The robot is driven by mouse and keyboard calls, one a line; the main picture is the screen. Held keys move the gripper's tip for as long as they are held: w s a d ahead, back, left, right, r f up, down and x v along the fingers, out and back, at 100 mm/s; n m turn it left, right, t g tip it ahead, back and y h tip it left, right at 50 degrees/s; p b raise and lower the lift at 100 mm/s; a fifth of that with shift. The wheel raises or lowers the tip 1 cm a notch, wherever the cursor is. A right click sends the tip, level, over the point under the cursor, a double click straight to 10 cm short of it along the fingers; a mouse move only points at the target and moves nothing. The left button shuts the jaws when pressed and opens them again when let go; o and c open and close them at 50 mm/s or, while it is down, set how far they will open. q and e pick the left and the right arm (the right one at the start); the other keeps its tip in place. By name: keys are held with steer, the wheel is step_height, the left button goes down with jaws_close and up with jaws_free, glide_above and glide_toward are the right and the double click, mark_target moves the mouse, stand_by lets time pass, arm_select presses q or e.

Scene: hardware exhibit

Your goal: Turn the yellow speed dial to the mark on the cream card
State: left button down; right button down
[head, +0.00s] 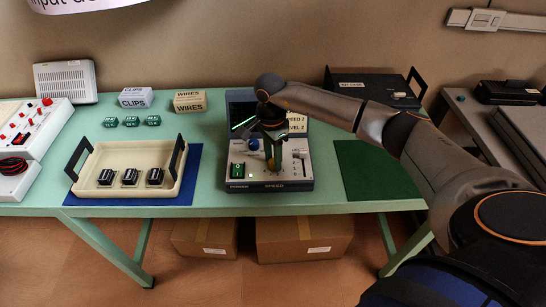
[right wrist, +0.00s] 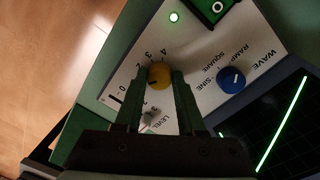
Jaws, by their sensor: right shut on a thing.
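The yellow speed dial (right wrist: 159,75) is on the pale panel of a small bench device (head: 284,184). In the right wrist view it sits between the two fingers of my right gripper (right wrist: 161,77), which is shut on it from above. Numbers from 0 to 4 show beside the dial; a small dark mark shows on its lower left, but its exact reading is unclear. In the head view my right gripper (head: 271,160) hides most of the dial. The cream card (head: 298,124) stands behind, partly covered; it appears to read speed 2, level 2. My left gripper is out of view.
The panel also has a blue wave knob (right wrist: 231,79), a grey level slider (right wrist: 150,117) and a green switch (head: 238,171). A cream tray (head: 112,190) with black blocks stands left on a blue mat. A bare green mat (head: 367,168) lies right.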

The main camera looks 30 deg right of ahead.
steer(key=shift+m, duration=0.4)
steer(key=m, duration=0.2)
steer(key=shift+m, duration=0.4)
steer(key=shift+d+m, duration=0.1)
steer(key=shift+m, duration=2)
steer(key=c, duration=0.5)
jaws_free()
steer(key=r, duration=0.4)
steer(key=r+b, duration=0.1)
steer(key=r, duration=0.7)
steer(key=shift+w+d+r+b, duration=0.2)
steer(key=shift+w+r+b, duration=0.1)
steer(key=shift+b, duration=0.05)
steer(key=shift+a, duration=0.1)
